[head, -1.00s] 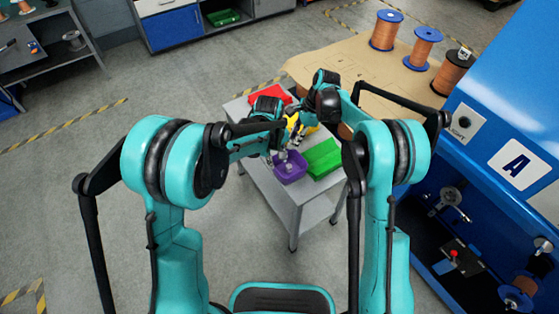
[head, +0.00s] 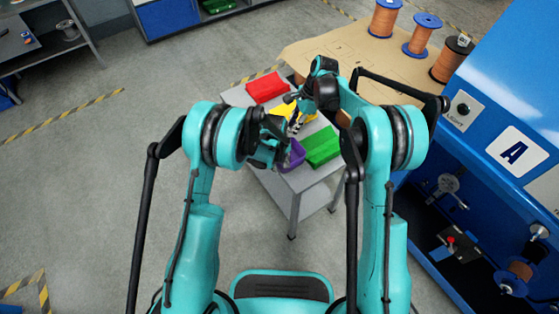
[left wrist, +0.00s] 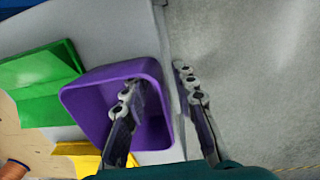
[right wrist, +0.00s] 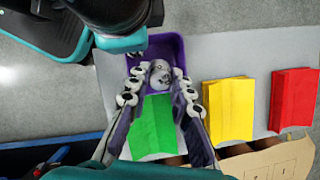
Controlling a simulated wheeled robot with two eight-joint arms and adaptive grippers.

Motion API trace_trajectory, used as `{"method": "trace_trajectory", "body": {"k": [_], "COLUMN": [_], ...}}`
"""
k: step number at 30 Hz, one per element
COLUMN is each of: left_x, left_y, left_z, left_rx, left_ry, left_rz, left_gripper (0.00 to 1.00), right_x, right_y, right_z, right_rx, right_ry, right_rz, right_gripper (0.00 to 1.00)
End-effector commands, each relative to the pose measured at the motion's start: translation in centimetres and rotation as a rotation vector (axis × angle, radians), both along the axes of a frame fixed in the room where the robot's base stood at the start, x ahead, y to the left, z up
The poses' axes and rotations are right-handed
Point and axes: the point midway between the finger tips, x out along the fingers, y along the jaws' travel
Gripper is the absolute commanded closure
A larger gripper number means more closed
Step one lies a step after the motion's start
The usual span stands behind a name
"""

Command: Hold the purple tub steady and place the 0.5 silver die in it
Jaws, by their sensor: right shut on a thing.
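The purple tub (head: 293,157) stands on a small grey table, at its near left edge. My left gripper (left wrist: 158,95) is open, with one finger over the inside of the purple tub (left wrist: 78,98) and the other outside its wall; a gap shows between the fingers and the wall. In the head view my left gripper (head: 283,150) partly hides the tub. My right gripper (right wrist: 160,88) is shut on the silver die (right wrist: 160,73), a rounded metal piece held between its fingertips. In the right wrist view the purple tub (right wrist: 174,48) shows beyond the die. The die's marking is not readable.
A tan workbench (head: 340,48) with copper spools lies behind. A blue machine (head: 500,90) stands at the right.

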Motion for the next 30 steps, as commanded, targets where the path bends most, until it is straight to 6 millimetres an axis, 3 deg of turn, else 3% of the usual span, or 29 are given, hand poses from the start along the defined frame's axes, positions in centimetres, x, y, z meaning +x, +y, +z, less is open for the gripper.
{"method": "trace_trajectory", "body": {"k": [9, 10, 13, 22, 30], "left_x": [0.0, 0.0, 0.0, 0.0, 0.0], "left_y": [0.0, 0.0, 0.0, 0.0, 0.0], "left_z": [-0.4, -0.4, -0.3, -0.3, -0.3], "left_rx": [0.000, 0.000, 0.000, 0.000, 0.000], "left_ry": [0.000, 0.000, 0.000, 0.000, 0.000], "left_rz": [0.000, 0.000, 0.000, 0.000, 0.000], "left_gripper": [0.72, 0.75, 1.00, 1.00, 1.00], "right_x": [0.0, 0.0, 0.0, 0.0, 0.0], "right_y": [0.0, 0.0, 0.0, 0.0, 0.0], "right_z": [0.0, 0.0, 0.0, -0.2, -2.0], "right_rx": [0.000, 0.000, 0.000, 0.000, 0.000], "right_ry": [0.000, 0.000, 0.000, 0.000, 0.000], "right_rz": [0.000, 0.000, 0.000, 0.000, 0.000], "right_gripper": [1.00, 1.00, 1.00, 1.00, 1.00]}}
